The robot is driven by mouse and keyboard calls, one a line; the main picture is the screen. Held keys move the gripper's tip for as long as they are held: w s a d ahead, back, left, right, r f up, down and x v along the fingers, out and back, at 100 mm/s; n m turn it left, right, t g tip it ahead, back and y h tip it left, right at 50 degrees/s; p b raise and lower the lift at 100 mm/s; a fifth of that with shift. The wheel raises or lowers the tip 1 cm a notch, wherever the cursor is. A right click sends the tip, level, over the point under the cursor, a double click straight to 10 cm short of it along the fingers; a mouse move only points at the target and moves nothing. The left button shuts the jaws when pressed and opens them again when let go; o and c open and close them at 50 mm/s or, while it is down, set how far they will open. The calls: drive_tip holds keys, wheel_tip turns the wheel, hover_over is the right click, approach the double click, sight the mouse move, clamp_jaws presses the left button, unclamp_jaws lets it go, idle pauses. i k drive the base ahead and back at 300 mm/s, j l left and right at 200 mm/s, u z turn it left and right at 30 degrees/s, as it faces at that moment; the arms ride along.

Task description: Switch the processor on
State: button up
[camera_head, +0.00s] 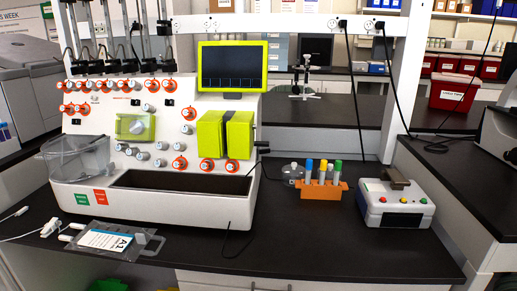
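The cell processor (150,208) is a large white machine on the black bench, left of centre. Its lime-framed screen (232,67) at the top right looks dark, with faint bluish marks along the bottom. No power switch can be clearly made out. My gripper is not in view.
A clear bag labelled A1 (108,240) lies before the processor. An orange rack (322,189) with capped tubes and a small white device (395,204) with coloured buttons stand to the right. Cables lie at the left and centre. Bare bench (320,240) shows at front centre.

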sight(263, 151)
drive_tip(key=i+l+u, duration=0.15)
drive_tip(key=l, duration=0.25)
drive_tip(key=l+u, duration=0.15)
drive_tip(key=l, duration=0.25)
drive_tip(key=i+j+z, duration=0.15)
drive_tip(key=z, duration=0.35)
drive_tip(key=i+j+z, duration=0.2)
drive_tip(key=z, duration=0.3)
drive_tip(key=j, duration=0.1)
